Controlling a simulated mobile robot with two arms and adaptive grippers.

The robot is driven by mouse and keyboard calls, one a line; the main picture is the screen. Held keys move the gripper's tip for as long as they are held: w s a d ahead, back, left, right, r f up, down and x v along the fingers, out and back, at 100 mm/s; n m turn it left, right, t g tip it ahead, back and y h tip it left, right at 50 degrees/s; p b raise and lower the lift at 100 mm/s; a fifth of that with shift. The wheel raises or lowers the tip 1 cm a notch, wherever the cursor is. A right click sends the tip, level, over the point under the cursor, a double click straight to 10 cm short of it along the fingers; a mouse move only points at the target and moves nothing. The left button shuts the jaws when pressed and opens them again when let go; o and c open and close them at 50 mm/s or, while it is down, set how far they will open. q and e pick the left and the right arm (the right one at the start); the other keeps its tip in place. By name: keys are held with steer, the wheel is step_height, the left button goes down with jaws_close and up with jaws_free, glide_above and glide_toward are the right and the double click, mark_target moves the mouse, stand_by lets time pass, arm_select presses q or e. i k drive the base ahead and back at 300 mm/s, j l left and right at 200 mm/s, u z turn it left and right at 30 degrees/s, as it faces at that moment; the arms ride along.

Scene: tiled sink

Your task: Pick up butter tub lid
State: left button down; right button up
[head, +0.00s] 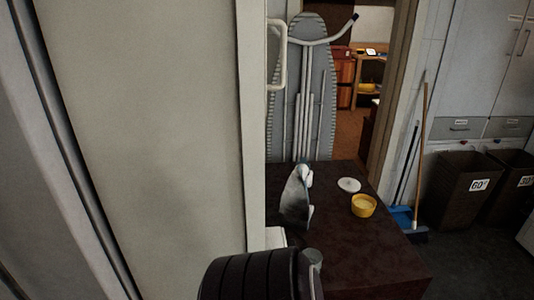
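A white round lid (349,185) lies flat on the dark table (385,255), towards its far right part. A yellow tub (363,206) with pale yellow contents stands just in front of the lid and slightly to its right; the two look close together. The tub is uncovered. Neither of my grippers can be made out in the head view. A black ribbed part at the bottom middle seems to be mine.
A grey and white object, perhaps an iron (297,200), stands left of the lid. A tall pale panel (150,140) fills the left side. An ironing board (302,90) stands behind the table. Brown bins (462,195) and a broom (421,150) are at right.

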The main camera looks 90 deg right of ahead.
mark_target(348, 185)
steer(key=z, duration=3.55)
